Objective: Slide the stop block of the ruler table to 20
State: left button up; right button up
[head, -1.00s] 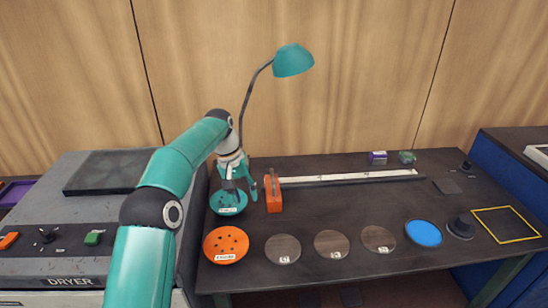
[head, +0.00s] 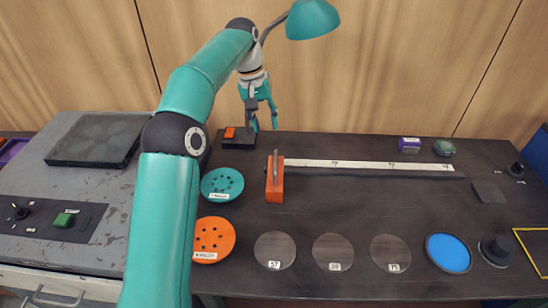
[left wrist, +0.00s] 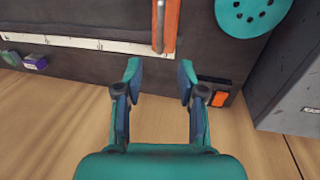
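The orange stop block (head: 275,184) with its grey upright handle sits at the left end of the white ruler (head: 365,166) on the dark table. In the left wrist view the stop block (left wrist: 171,24) is at the top, beside the end of the ruler (left wrist: 90,43). My left gripper (head: 264,122) is open and empty, raised above the back left of the table, behind and left of the block. In the left wrist view its fingers (left wrist: 159,82) are wide apart with nothing between them. The ruler's numbers are too small to read. My right gripper is not in view.
A teal disc (head: 222,185) and an orange disc (head: 214,239) lie left of the block. Several grey discs and a blue disc (head: 449,253) lie along the front. A lamp (head: 312,20) hangs above the back. Purple (head: 409,145) and green (head: 444,147) items stand behind the ruler.

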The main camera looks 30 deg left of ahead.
aim_at(275, 160)
pick_arm(q)
jog(key=f, duration=0.4)
jog(key=d+f, duration=0.1)
jog(key=f, duration=0.3)
jog(key=w+d+f, duration=0.1)
jog(key=f, duration=0.3)
jog(key=shift+w+f+b, duration=0.1)
jog(key=shift+f+b, duration=0.1)
jog(key=shift+b, duration=0.15)
grip_shut()
